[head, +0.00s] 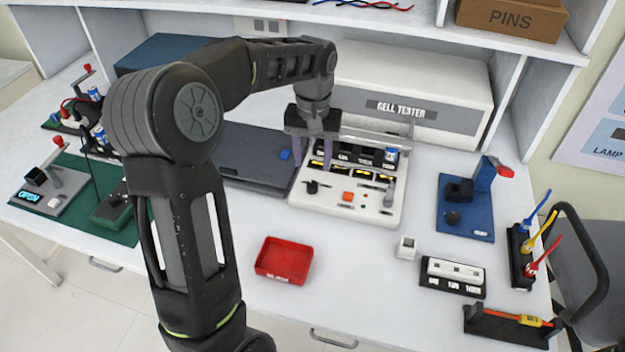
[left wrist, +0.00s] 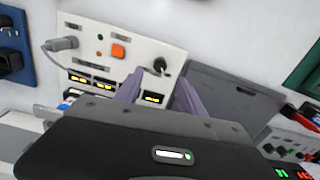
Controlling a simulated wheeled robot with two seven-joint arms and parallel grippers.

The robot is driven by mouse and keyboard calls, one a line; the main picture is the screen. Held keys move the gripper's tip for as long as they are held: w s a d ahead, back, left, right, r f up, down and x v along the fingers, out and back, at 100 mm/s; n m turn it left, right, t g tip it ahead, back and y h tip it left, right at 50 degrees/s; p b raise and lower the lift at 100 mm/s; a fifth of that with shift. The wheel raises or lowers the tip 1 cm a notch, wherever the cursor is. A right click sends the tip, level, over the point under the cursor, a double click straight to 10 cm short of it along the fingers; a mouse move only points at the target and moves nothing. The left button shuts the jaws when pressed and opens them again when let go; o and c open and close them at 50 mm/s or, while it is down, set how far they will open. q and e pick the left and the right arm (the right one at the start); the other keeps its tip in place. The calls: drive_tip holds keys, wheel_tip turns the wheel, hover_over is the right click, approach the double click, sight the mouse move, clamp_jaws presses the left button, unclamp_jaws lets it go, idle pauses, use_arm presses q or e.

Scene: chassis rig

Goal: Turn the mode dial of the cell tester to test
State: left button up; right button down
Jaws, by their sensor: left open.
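The cell tester (head: 405,88) stands at the back of the bench, with its cream front panel (head: 345,208) lying before it. The black mode dial (head: 312,186) sits on the panel's left part, and it also shows in the left wrist view (left wrist: 160,65). Its setting and labels are too small to read. My left gripper (head: 312,168) is over the panel's left part, fingers pointing down, open and empty. In the left wrist view the dial appears just past the gap between the two fingertips (left wrist: 160,76). I cannot tell whether they touch it. My right gripper is not in view.
An orange button (head: 348,197) and a grey plug (head: 388,197) are on the panel, below a row of cell slots. A dark flat case (head: 248,160) lies close on the left. A red tray (head: 284,260) and blue fixture (head: 466,208) stand nearby.

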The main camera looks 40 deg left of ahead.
sight(312, 183)
use_arm(q)
wheel_tip(312, 183, down, 8)
drive_tip(key=shift+r, duration=0.25)
drive_tip(key=shift+c, duration=0.4)
clamp_jaws()
